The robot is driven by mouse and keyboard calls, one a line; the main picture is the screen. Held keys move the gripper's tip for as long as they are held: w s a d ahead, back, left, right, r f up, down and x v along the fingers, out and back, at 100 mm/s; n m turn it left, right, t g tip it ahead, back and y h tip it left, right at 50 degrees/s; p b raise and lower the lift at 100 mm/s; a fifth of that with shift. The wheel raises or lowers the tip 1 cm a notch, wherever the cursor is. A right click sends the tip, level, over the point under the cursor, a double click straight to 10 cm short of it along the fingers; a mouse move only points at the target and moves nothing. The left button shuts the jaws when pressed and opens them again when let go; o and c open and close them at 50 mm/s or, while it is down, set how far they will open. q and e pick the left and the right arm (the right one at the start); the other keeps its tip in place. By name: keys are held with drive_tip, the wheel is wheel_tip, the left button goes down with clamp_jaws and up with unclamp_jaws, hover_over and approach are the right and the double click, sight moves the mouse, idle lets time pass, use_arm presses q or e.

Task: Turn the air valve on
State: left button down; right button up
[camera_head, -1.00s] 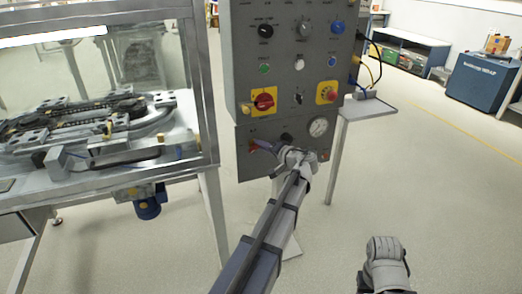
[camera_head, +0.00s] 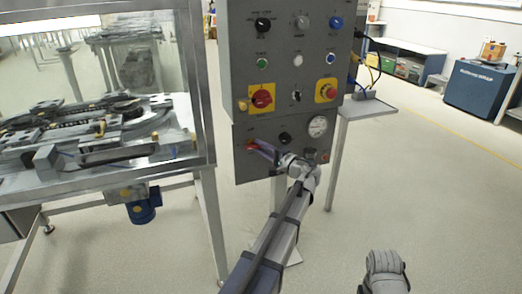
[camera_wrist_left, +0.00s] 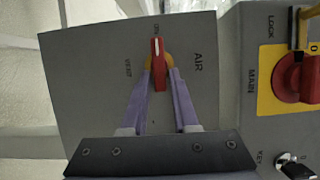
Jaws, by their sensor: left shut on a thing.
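The air valve is a small red handle (camera_wrist_left: 157,72) with a yellow part at its base, on a grey panel plate marked AIR and VENT. In the left wrist view the handle points up the picture, its white-marked end near a small label. In the head view the red handle (camera_head: 251,146) shows at the lower left of the control panel. My left gripper (camera_wrist_left: 161,80) has its two purple fingers on either side of the handle, shut on it. In the head view the left gripper (camera_head: 259,150) reaches it from the right, partly hiding it.
The control panel (camera_head: 235,60) carries a red main switch (camera_head: 261,97) on yellow just above, a black knob (camera_head: 285,138) and a gauge (camera_head: 317,126). A glass-fronted machine (camera_head: 200,166) stands at left. A small shelf (camera_head: 372,108) juts out at right. Open floor lies right.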

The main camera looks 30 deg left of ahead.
use_arm(q)
drive_tip(key=shift+s+f, duration=0.1)
idle(0.3)
drive_tip(key=c, duration=0.8)
unclamp_jaws()
drive_tip(key=v, duration=0.7)
drive_tip(key=shift+d, duration=0.35)
drive_tip(key=shift+s, duration=0.1)
